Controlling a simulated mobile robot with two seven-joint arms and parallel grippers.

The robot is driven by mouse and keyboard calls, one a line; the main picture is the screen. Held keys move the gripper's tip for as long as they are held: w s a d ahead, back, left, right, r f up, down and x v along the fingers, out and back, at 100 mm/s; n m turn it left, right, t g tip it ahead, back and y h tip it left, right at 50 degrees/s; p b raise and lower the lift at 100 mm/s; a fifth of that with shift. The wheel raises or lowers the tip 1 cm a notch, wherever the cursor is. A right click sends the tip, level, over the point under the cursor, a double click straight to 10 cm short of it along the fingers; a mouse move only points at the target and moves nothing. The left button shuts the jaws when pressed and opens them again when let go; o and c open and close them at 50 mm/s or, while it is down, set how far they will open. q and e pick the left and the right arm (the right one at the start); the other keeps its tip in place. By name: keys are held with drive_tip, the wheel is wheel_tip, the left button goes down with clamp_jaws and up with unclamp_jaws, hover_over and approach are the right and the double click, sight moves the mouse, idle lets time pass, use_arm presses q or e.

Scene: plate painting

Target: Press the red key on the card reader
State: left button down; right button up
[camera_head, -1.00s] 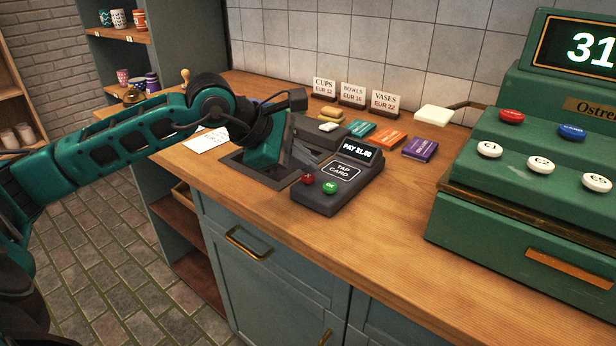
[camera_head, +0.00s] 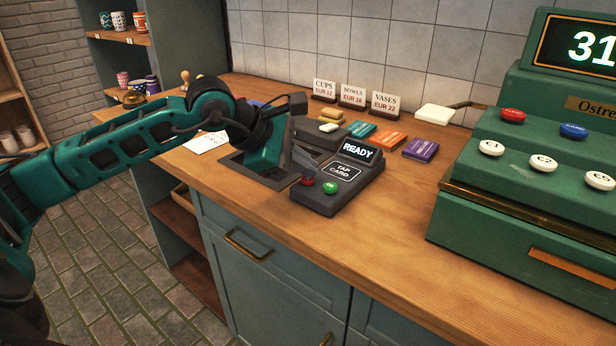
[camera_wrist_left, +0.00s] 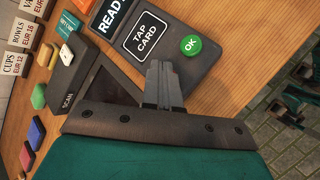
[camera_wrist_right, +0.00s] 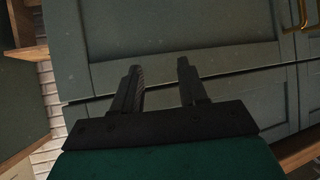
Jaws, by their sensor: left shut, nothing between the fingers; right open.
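The dark card reader (camera_head: 325,203) lies on the wooden counter, its screen reading READY above a TAP CARD pad. Its red key (camera_head: 307,181) and green OK key (camera_head: 330,187) sit along its near edge. My left gripper (camera_head: 303,170) is shut and empty, with its fingertips right by the red key. In the left wrist view the closed fingers (camera_wrist_left: 163,75) cover the red key, while the OK key (camera_wrist_left: 190,45) shows beside them. I cannot tell for sure whether the tips touch the key. My right gripper (camera_wrist_right: 158,75) is open and empty before the cabinet front.
A green cash register (camera_head: 530,160) stands at the right. The counter between reader and register (camera_head: 400,215) is clear.

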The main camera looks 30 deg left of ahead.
sight(303, 180)
idle(0.4)
use_arm(q)
drive_tip(key=shift+r+p, duration=0.5)
drive_tip(key=shift+r, duration=0.3)
wheel_tip(303, 180, up, 5)
drive_tip(key=p, duration=0.3)
idle(0.8)
